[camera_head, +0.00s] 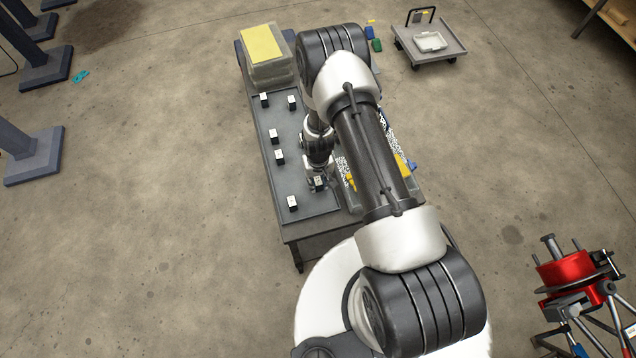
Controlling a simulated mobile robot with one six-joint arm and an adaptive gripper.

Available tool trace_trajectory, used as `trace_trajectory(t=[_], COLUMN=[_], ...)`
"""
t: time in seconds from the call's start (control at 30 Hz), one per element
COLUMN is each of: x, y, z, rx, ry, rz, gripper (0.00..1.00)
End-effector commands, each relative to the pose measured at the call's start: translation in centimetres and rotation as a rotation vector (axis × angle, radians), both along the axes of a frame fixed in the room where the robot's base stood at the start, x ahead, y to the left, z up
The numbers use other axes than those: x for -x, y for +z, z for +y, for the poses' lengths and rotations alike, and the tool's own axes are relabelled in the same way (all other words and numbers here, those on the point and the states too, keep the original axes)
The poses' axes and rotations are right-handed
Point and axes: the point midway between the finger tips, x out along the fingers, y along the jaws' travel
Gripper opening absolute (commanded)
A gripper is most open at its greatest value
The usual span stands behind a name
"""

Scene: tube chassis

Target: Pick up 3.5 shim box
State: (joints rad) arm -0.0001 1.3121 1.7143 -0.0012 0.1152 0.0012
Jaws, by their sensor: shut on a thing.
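Several small black boxes with white labels stand on a grey tray (265,182) on the workbench. They include a front box (292,202), middle boxes (279,157) and (273,136), and back boxes (264,100) and (292,102). The numbers on the labels are too small to read. My gripper (318,180) points down at the right side of the tray and is shut on a shim box (319,183). Its label shows between the fingers, but I cannot read it. Whether the box touches the tray is unclear.
A clear bin with a yellow lid (263,44) stands at the back of the bench. Yellow and patterned items (403,166) lie right of the tray, partly behind my arm. A cart (429,43) stands at back right, and red equipment (567,270) at lower right.

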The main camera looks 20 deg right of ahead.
Motion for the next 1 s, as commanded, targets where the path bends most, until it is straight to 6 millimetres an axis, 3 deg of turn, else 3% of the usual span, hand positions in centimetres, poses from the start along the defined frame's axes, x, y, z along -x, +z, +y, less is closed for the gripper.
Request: trace_trajectory(t=[0.23,0.67,0.87,1.0], x=[0.0,-0.1,-0.2,-0.2], y=[0.0,1.1,4.6,8.6], z=[0.0,0.0,0.0,0.0], rx=[0.000,0.000,0.000,0.000], ry=[0.000,0.000,0.000,0.000], rz=[0.000,-0.002,-0.003,-0.005], gripper=[0.00,0.00,0.00,0.00])
